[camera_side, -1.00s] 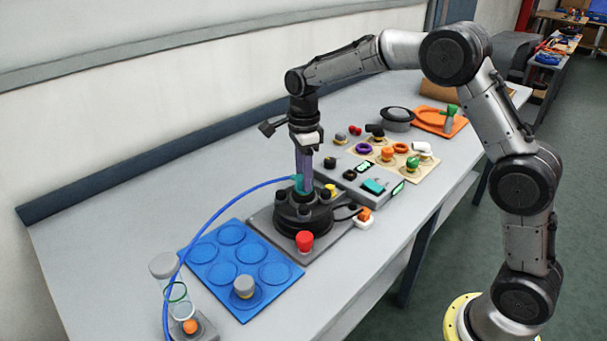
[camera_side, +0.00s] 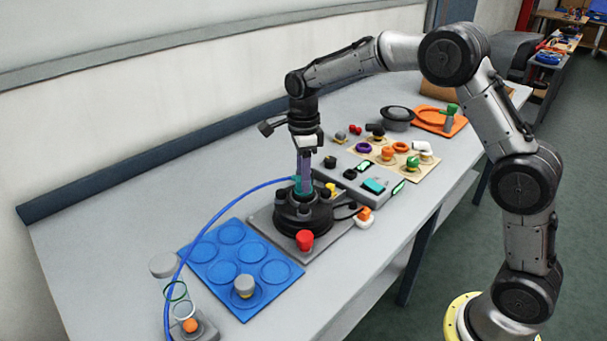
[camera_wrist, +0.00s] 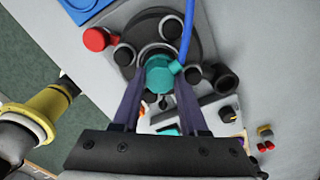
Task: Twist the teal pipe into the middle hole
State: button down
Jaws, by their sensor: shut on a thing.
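The teal pipe (camera_wrist: 159,74) is a short teal fitting with the blue hose (camera_side: 226,202) joined to its side. It stands at the middle of the round black base (camera_side: 291,212), where the middle hole is. My gripper (camera_wrist: 158,92) points down over the base, its two purple fingers on either side of the teal pipe and shut on it. In the side view the fingers (camera_side: 304,172) hide much of the pipe, and only a bit of teal shows at their tips. How deep the pipe sits in the hole is hidden.
Black knobs ring the base, with a red knob (camera_side: 305,240) at its front. A blue tray (camera_side: 240,262) with round recesses lies to the left. A grey control box (camera_side: 375,184) and a beige board (camera_side: 407,166) with coloured parts lie to the right.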

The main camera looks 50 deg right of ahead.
jog(key=shift+r, duration=0.1)
grip_release()
dwell(0.4)
dwell(0.3)
jog(key=shift+r, duration=3.45)
